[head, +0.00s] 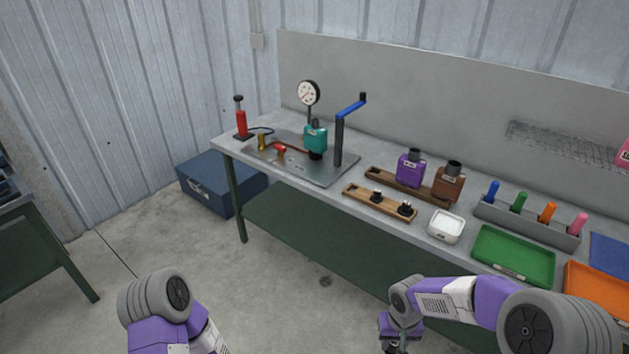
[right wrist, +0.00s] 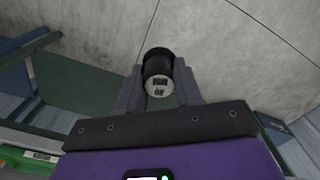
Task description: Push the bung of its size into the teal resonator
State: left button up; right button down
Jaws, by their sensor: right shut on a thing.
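The teal resonator (head: 316,139) stands on a steel plate on the bench, by a dial gauge and a blue-handled post. My right gripper (right wrist: 158,80) is shut on a black bung (right wrist: 157,60) with a pale, marked end face. The gripper is low in front of the bench, far from the resonator, at the bottom edge of the head view (head: 396,344). Two other black bungs (head: 376,196) (head: 405,209) sit in a wooden strip (head: 361,202). My left arm shows at bottom left; its gripper is out of view.
A purple resonator (head: 410,170) and a brown one (head: 448,182) stand in a wooden rack behind the bungs. A white dish (head: 446,226), green tray (head: 512,255) and grey holder (head: 530,226) with coloured pegs lie to the right. A red pump (head: 240,120) stands left.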

aim_at(316, 136)
jog(key=u, duration=0.7)
jog(key=i, duration=1.9)
jog(key=z, duration=0.7)
